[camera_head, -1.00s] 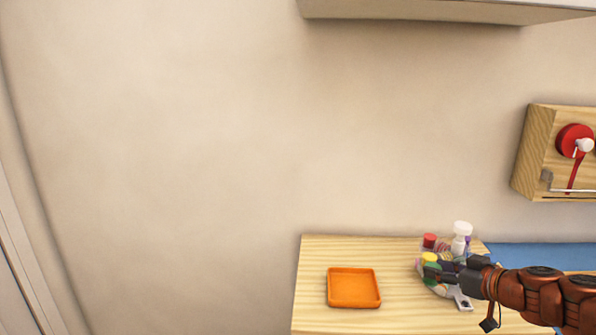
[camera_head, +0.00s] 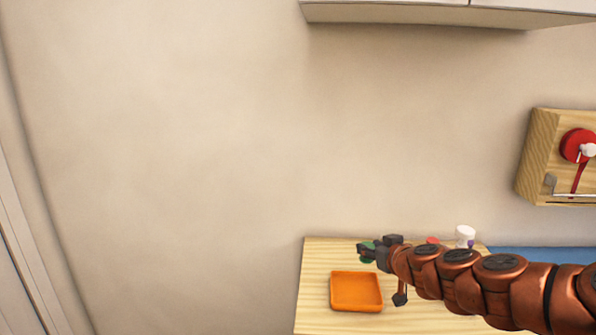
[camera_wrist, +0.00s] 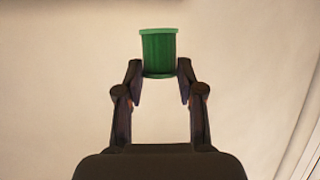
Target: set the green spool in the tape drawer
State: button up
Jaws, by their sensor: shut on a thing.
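The green spool (camera_wrist: 158,52) is upright between the fingertips of my gripper (camera_wrist: 159,75) in the wrist view, with the fingers closed on its sides. In the head view my gripper (camera_head: 366,251) is above the wooden table's back part, behind the orange tray, and only slivers of the green spool (camera_head: 367,259) show around the dark fingers. No drawer that I can identify as the tape drawer is in view.
An orange square tray (camera_head: 356,306) lies on the wooden table (camera_head: 313,291). My arm hides most of a group of items, with a white-capped bottle (camera_head: 465,233) and a red top (camera_head: 432,240) showing. A wooden wall box (camera_head: 530,155) hangs at right; a cabinet (camera_head: 420,12) is overhead.

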notch_tip(320, 180, up, 12)
jog(key=f+p, duration=0.1)
jog(key=p, duration=1)
jog(key=f+m+h, duration=0.1)
jog(key=f, duration=0.3)
jog(key=w+f+m+h, duration=0.1)
jog(key=f, duration=0.3)
jog(key=w+f+m+h, duration=0.1)
jog(key=f, duration=0.2)
jog(key=shift+w+d+f+t+h, duration=0.2)
jog(key=shift+w+f+t+h, duration=0.1)
jog(key=shift+f, duration=0.1)
jog(key=shift+a+f, duration=0.2)
jog(key=shift+f, duration=0.4)
